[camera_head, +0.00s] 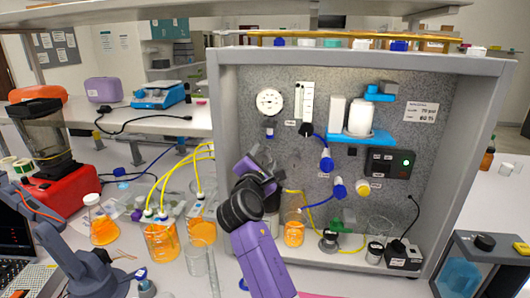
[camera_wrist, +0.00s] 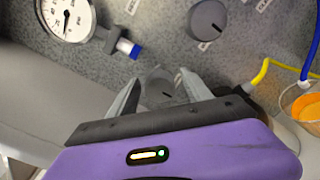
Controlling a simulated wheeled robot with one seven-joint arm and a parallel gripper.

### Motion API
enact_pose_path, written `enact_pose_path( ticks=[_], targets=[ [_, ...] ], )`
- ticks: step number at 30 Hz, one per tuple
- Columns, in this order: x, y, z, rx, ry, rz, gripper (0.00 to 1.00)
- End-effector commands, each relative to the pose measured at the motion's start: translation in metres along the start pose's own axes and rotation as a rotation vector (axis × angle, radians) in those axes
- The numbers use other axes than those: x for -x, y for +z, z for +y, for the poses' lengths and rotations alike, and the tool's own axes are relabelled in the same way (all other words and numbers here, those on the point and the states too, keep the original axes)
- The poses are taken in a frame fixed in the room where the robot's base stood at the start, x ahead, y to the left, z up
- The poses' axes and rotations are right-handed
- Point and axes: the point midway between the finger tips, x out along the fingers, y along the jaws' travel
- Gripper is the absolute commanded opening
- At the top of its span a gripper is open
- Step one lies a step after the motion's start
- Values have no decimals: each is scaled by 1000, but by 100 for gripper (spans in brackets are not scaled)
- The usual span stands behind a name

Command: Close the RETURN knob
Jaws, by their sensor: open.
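A grey round knob (camera_wrist: 157,88) on the speckled panel shows in the wrist view, between the two fingers of my gripper (camera_wrist: 160,78). The fingers are apart, one on each side of the knob; I cannot tell whether they touch it. Its label is partly covered by a finger and not readable, so I cannot confirm that it is the RETURN knob. In the head view my gripper (camera_head: 268,176) is in front of the panel's left part and hides this knob. A second grey knob (camera_wrist: 207,20) is higher right in the wrist view, and shows dark in the head view (camera_head: 306,130).
A pressure gauge (camera_head: 269,101) and flowmeter (camera_head: 305,101) are above my gripper. Blue-capped fittings (camera_head: 326,160) and blue tubing are to the right.

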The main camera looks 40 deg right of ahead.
Motion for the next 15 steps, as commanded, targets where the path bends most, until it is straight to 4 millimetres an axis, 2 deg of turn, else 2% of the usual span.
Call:
enact_pose_path(
  ticks=[6, 15],
  targets=[
    [-22, 1, 1, 0, 0, -1, 58],
    [-25, 0, 0, -1, 1, 0, 58]
  ],
)
